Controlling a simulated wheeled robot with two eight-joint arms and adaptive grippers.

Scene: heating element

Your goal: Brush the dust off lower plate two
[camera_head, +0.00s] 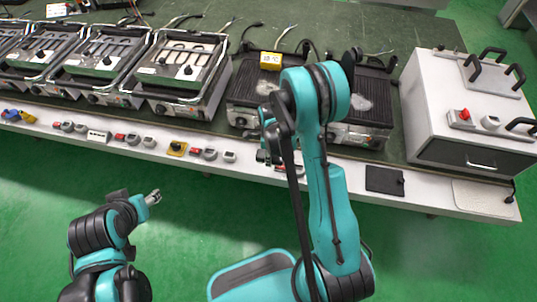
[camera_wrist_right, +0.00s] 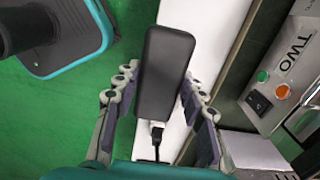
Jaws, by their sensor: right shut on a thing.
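In the head view my right gripper (camera_head: 266,155) is at the table's front edge, partly hidden by my arm. Two black ribbed lower plates lie side by side behind it: the left one (camera_head: 245,82) and the right one (camera_head: 378,88). Each bears a pale dust patch. A panel marked TWO (camera_wrist_right: 285,60) is right of the gripper in the wrist view. My left gripper (camera_head: 153,197) is low over the floor, away from the table; its jaws are too small to judge.
Several open metal heaters (camera_head: 185,70) stand to the left. A white machine with black handles (camera_head: 465,100) stands to the right. A yellow display box (camera_head: 270,61) is behind the plates. Small switches (camera_head: 205,154) and a black pad (camera_head: 385,180) lie along the white front edge.

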